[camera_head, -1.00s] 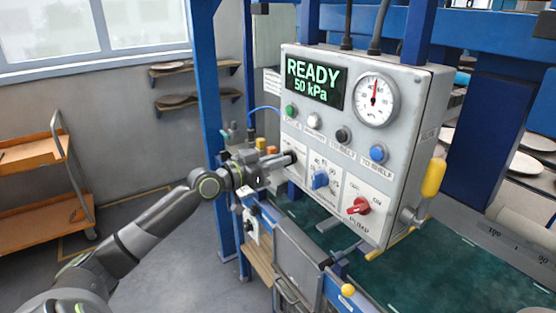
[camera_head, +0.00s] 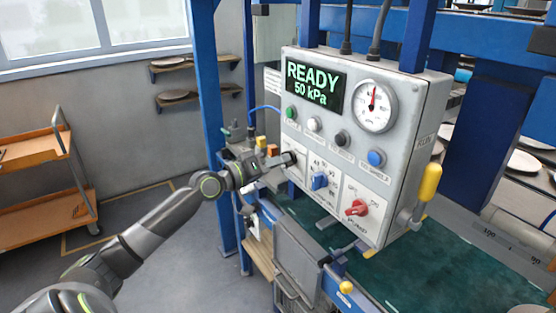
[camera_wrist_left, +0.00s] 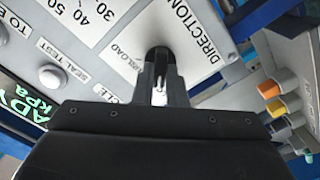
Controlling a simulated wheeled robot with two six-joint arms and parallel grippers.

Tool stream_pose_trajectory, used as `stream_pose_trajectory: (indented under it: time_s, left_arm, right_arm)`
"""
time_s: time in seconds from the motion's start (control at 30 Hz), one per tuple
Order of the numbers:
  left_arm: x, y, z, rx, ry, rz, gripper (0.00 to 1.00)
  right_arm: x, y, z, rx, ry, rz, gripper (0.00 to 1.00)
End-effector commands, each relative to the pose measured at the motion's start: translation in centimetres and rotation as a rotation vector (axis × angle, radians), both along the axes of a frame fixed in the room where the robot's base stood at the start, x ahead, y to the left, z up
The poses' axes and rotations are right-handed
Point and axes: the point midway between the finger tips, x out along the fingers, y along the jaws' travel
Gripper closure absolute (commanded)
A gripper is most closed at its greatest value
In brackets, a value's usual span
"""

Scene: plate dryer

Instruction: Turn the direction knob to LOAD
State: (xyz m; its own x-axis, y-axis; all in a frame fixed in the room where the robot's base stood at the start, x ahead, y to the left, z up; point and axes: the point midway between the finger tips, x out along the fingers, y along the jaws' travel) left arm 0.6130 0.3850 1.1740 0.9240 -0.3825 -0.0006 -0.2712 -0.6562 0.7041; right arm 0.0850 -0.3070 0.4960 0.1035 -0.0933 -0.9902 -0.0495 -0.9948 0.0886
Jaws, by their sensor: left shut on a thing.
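The grey control box carries the direction knob (camera_wrist_left: 159,58) at its lower left, a dark knob on a white plate lettered DIRECTION and UNLOAD in the left wrist view. My left gripper (camera_head: 287,160) is at this knob in the head view. In the left wrist view its fingers (camera_wrist_left: 160,85) are shut around the knob. The fingers hide much of the knob, so its pointing and the LOAD mark cannot be read. My right gripper is not in view.
A blue knob (camera_head: 320,180) and a red pump knob (camera_head: 357,207) sit to the right. Above are a row of buttons, a READY 50 kPa display (camera_head: 315,84) and a gauge (camera_head: 376,106). A yellow-handled lever (camera_head: 430,183) is on the box's right side.

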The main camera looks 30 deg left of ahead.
Motion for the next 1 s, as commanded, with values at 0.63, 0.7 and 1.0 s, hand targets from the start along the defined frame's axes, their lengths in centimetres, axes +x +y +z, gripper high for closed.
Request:
stream_pose_trajectory:
  time_s: [0.63, 0.7, 1.0]
  left_arm:
    - [0.01, 0.01, -0.03, -0.021, 0.008, 0.001, 0.74]
    - [0.01, 0.01, -0.03, -0.021, 0.008, 0.001, 0.66]
    - [-0.09, 0.05, -0.04, -0.018, 0.007, 0.0, 0.66]
  right_arm:
    - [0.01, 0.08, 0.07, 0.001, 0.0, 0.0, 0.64]
    - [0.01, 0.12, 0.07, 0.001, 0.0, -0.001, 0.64]
    - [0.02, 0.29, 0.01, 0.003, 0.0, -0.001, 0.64]
